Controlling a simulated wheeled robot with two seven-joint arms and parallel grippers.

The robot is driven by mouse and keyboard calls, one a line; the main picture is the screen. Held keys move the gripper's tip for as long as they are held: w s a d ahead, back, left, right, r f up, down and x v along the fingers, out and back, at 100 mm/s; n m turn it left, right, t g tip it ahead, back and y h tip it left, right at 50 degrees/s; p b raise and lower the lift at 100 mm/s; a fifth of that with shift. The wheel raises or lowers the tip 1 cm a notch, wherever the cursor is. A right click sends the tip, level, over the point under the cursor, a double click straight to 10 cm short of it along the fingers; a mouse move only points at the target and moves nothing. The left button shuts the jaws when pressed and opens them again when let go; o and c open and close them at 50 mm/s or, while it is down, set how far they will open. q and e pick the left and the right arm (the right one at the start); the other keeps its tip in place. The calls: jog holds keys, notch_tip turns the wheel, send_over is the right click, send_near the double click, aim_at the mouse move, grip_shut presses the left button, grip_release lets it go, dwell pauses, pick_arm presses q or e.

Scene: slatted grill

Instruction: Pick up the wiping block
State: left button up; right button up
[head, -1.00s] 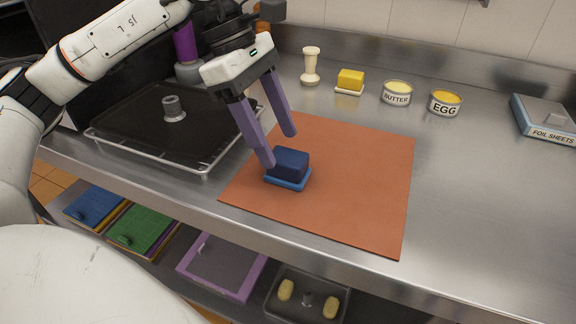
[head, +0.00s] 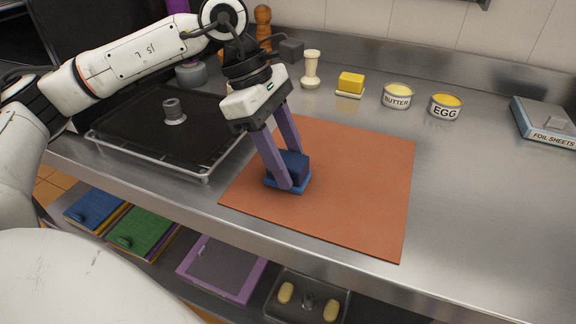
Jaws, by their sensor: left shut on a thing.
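The wiping block (head: 296,164) is dark blue with a lighter blue base. It sits on the left part of the orange mat (head: 360,185) on the steel counter. My left gripper (head: 293,172) points down over it, with its purple fingers on either side of the block and shut on it. The near finger hides part of the block's left side. The base appears to rest on the mat. My right gripper is not in the head view.
A dark tray (head: 140,130) with a clear rim stands left of the mat. Behind are a pepper mill (head: 263,25), a pale shaker (head: 311,70), a yellow block (head: 350,82), a butter tin (head: 397,96) and an egg tin (head: 445,107). A foil sheets box (head: 548,120) is far right.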

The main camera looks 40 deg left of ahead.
aim_at(288, 159)
pick_arm(q)
jog(key=shift+r, duration=0.15)
notch_tip(288, 159, up, 10)
jog(key=shift+f+p, duration=0.1)
jog(key=shift+p, duration=0.3)
jog(key=shift+o, duration=1.1)
jog(key=shift+c, duration=0.5)
